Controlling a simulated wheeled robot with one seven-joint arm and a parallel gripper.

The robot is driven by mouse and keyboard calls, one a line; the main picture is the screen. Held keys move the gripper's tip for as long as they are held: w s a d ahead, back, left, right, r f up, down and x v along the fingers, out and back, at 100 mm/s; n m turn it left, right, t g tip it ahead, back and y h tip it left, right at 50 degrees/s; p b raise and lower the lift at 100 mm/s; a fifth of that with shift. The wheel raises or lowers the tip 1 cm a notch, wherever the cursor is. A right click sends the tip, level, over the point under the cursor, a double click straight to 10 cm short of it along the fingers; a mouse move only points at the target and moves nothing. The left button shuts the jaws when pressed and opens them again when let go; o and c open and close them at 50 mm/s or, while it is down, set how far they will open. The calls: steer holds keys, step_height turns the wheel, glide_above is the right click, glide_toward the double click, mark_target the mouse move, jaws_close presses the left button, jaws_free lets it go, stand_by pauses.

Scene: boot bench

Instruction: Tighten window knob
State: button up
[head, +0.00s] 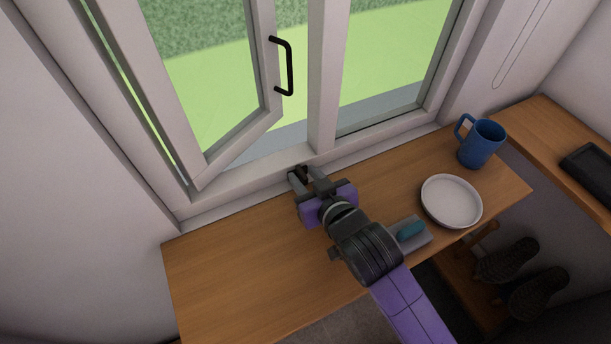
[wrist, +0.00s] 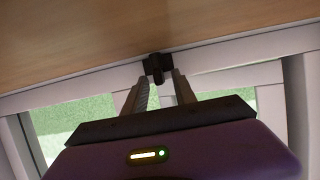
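The window knob (wrist: 157,66) is a small black piece on the white window frame's bottom rail. In the wrist view it sits at the fingertips of my gripper (wrist: 159,76), between or just beyond them. The two fingers are apart; I cannot tell whether they touch the knob. In the head view my gripper (head: 302,176) reaches to the sill, and the dark knob (head: 300,172) is mostly hidden by the fingers. The left window sash (head: 279,120) stands ajar, with a black handle (head: 290,68) on its edge.
The wooden bench top (head: 225,265) is clear on the left. To the right of my arm are a grey block with a teal top (head: 411,231), a white plate (head: 451,201) and a blue mug (head: 480,144). A black tray (head: 590,170) lies far right; dark boots (head: 507,262) stand below.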

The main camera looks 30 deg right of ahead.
steer(key=shift+s, duration=0.1)
steer(key=b+v, duration=0.1)
steer(key=v, duration=0.6)
steer(key=shift+s+r, duration=0.1)
steer(key=shift+s, duration=0.2)
steer(key=shift+r, duration=0.25)
step_height(320, 180, up, 4)
steer(key=a+n+t+y, duration=0.1)
steer(key=a+t, duration=0.1)
steer(key=s+d+f, duration=0.1)
steer(key=s+f, duration=0.1)
steer(key=s, duration=1.1)
steer(key=s+d+f+b, duration=0.1)
steer(key=s+d+f, duration=0.1)
steer(key=s, duration=1.1)
steer(key=shift+s+d+f+m+g+h, duration=0.2)
steer(key=shift+f+m+g+h, duration=0.15)
steer(key=shift+f, duration=0.3)
